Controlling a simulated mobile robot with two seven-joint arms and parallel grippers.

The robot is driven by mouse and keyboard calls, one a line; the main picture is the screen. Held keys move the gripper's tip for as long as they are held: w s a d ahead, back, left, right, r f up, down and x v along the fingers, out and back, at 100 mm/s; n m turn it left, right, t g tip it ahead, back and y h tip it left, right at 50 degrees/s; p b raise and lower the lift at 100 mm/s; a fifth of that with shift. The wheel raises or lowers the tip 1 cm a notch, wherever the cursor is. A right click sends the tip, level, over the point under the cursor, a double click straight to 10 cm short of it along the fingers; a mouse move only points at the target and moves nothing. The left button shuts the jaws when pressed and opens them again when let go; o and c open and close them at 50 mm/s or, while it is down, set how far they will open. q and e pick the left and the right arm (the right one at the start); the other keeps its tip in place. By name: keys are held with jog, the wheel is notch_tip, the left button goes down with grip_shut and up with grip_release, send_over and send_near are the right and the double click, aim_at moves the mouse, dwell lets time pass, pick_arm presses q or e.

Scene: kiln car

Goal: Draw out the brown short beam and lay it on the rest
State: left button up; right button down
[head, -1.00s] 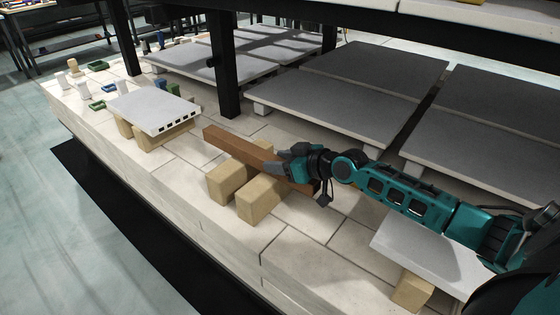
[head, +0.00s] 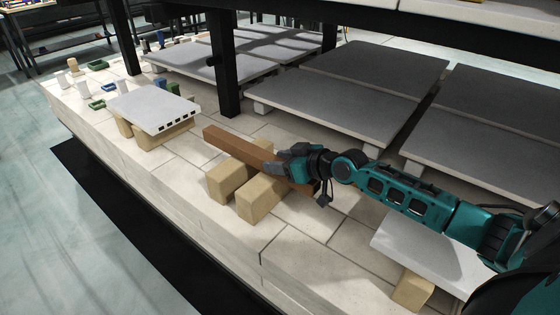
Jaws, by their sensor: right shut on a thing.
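The brown short beam (head: 232,146) is a long square bar lying slantwise in the middle of the head view. Two tan blocks, the rest (head: 262,197), stand side by side at the beam's near side. I cannot tell whether the beam bears on them or lies just behind them. My right gripper (head: 274,168) reaches in from the right and is shut on the beam, towards its right half. The gripper and wrist hide part of the beam, and its right end shows below the wrist. My left gripper is not in view.
A white slotted slab (head: 150,108) sits on tan blocks at the left. Dark grey shelves (head: 345,95) lie behind, with a black post (head: 224,65) near the beam's far side. Another pale slab (head: 420,255) is at lower right. Pale bricks in front are clear.

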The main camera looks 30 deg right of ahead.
jog(key=shift+w+f+b, duration=0.1)
jog(key=shift+f+b, duration=0.25)
jog(key=shift+b, duration=0.1)
dwell(0.8)
jog(key=shift+c, duration=2.3)
grip_release()
jog(key=shift+f, duration=0.4)
jog(key=shift+s+r, duration=0.15)
jog(key=shift+s, duration=0.05)
jog(key=shift+p+v, duration=0.7)
jog(key=shift+v, duration=0.3)
jog(key=shift+p+v, duration=1.75)
jog(key=shift+v, duration=1.2)
jog(key=shift+w+r, duration=0.1)
